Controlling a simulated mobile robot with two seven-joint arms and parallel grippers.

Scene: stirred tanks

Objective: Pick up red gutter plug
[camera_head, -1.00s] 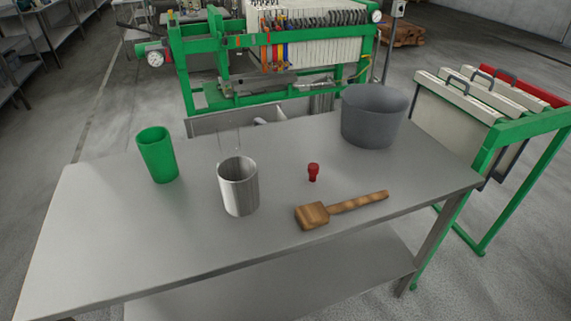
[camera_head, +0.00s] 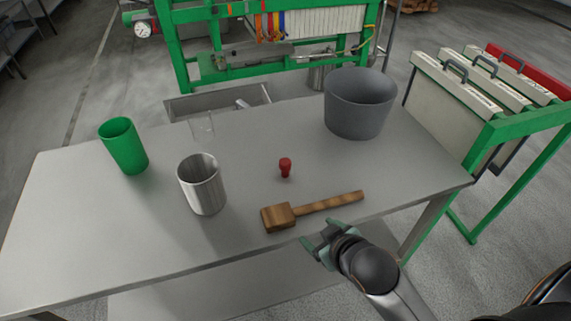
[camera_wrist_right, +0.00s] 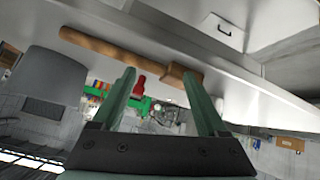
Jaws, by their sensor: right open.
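The red gutter plug (camera_head: 285,167) stands on the grey metal table (camera_head: 130,235), behind the wooden mallet (camera_head: 312,207). In the right wrist view the red plug (camera_wrist_right: 138,86) shows between the fingers, beyond them, and the mallet (camera_wrist_right: 125,52) lies across the view. My right gripper (camera_head: 318,241) is open and empty at the table's front edge, in front of the mallet and apart from the plug. Its two fingers also show in the right wrist view (camera_wrist_right: 162,105). My left gripper is not in view.
A steel cup (camera_head: 203,186), a green cup (camera_head: 124,147) and a clear glass (camera_head: 202,126) stand left of the plug. A grey bucket (camera_head: 360,104) stands at the table's back right. Bare table surrounds the plug.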

